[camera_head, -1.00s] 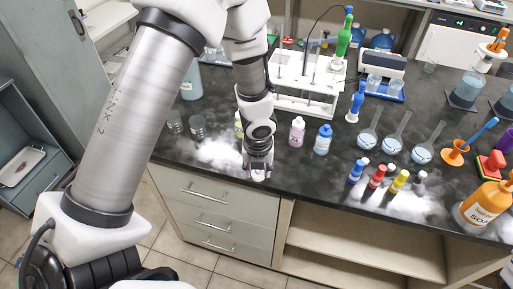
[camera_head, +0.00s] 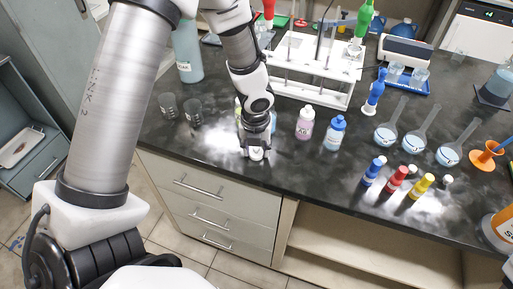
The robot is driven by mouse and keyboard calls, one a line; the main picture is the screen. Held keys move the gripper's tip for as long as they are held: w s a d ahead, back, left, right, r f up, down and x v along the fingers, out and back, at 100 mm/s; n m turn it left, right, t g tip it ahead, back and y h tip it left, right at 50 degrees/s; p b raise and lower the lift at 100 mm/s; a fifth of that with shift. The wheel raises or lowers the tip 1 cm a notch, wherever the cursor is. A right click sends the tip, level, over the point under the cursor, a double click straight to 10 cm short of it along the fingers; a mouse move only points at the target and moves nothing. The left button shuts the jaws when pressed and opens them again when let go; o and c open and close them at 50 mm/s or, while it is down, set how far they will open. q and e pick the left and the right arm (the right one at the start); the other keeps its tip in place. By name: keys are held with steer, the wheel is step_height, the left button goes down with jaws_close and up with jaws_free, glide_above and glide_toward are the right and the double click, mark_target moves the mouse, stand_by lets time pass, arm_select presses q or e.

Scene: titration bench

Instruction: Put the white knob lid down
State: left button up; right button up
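My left gripper (camera_head: 256,150) points down close over the front edge of the dark bench top, left of the pink bottle. A small white rounded piece, which looks like the white knob lid (camera_head: 256,154), sits between its fingertips, and the fingers appear closed on it. The gripper hides most of the lid, and I cannot tell whether the lid touches the bench. My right gripper is not in view.
A pink bottle (camera_head: 305,122) and a blue-capped bottle (camera_head: 334,133) stand to the right. Two dark beakers (camera_head: 193,112) stand to the left. A white rack (camera_head: 312,68) is behind. Small capped bottles (camera_head: 397,180) stand farther right.

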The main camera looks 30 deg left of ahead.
mark_target(256, 157)
arm_select(q)
steer(key=shift+o, duration=1.3)
steer(key=shift+w+d, duration=0.1)
steer(key=shift+d, duration=0.05)
steer(key=shift+r, duration=0.25)
step_height(256, 157, up, 12)
steer(key=s+p, duration=0.1)
steer(key=p, duration=0.4)
steer(key=shift+s+d+f, duration=0.15)
steer(key=shift+s+d, duration=0.05)
steer(key=shift+d, duration=0.1)
